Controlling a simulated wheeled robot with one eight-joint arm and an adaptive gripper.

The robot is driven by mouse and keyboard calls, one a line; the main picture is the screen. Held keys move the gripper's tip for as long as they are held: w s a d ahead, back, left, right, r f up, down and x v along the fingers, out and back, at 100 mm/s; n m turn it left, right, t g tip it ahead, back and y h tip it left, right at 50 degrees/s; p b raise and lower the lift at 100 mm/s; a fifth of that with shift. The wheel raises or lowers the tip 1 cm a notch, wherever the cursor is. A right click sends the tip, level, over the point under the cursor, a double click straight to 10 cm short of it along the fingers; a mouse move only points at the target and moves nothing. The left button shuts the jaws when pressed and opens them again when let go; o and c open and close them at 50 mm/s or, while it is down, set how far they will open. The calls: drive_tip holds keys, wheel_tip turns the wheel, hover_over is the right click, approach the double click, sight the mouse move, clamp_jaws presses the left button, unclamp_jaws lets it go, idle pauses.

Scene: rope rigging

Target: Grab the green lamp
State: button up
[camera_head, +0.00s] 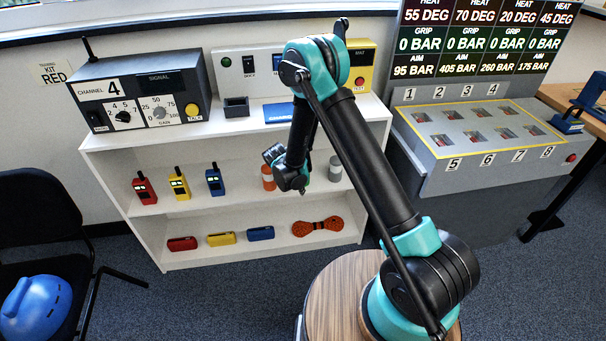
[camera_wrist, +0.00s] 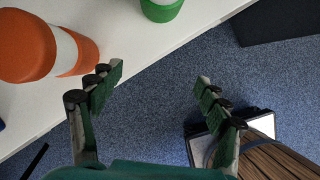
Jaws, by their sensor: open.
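The green lamp (camera_wrist: 162,8) shows at the top edge of the wrist view, on the white shelf, with a pale band above its green base; its upper part is cut off. I cannot make it out in the head view, where my arm covers part of the shelf. My gripper (camera_wrist: 160,78) is open and empty, its two fingers spread apart. The green lamp lies ahead of the fingertips, beyond the gap between them, and is not touched. In the head view my gripper (camera_head: 292,178) is in front of the middle shelf.
An orange lamp with a white band (camera_wrist: 30,45) stands close to the left finger; it also shows in the head view (camera_head: 267,177). Radios (camera_head: 179,184) stand left on the shelf. An orange rope bundle (camera_head: 318,227) lies below.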

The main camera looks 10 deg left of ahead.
drive_tip(key=shift+n, duration=0.5)
drive_tip(key=w, duration=0.2)
drive_tip(key=w+d+f, duration=0.1)
drive_tip(key=w, duration=0.4)
drive_tip(key=shift+d+f, duration=0.35)
drive_tip(key=shift+d, duration=0.05)
drive_tip(key=shift+w+d+f, duration=0.2)
drive_tip(key=shift+w+d, duration=0.1)
drive_tip(key=shift+w, duration=0.4)
drive_tip(key=shift+w+d+f, duration=0.2)
drive_tip(key=shift+w+d, duration=0.1)
drive_tip(key=shift+w, duration=0.45)
drive_tip(key=shift+w+d+f, duration=0.2)
drive_tip(key=shift+w+d, duration=0.1)
drive_tip(key=shift+w, duration=0.4)
drive_tip(key=shift+c, duration=0.4)
drive_tip(key=c, duration=1.5)
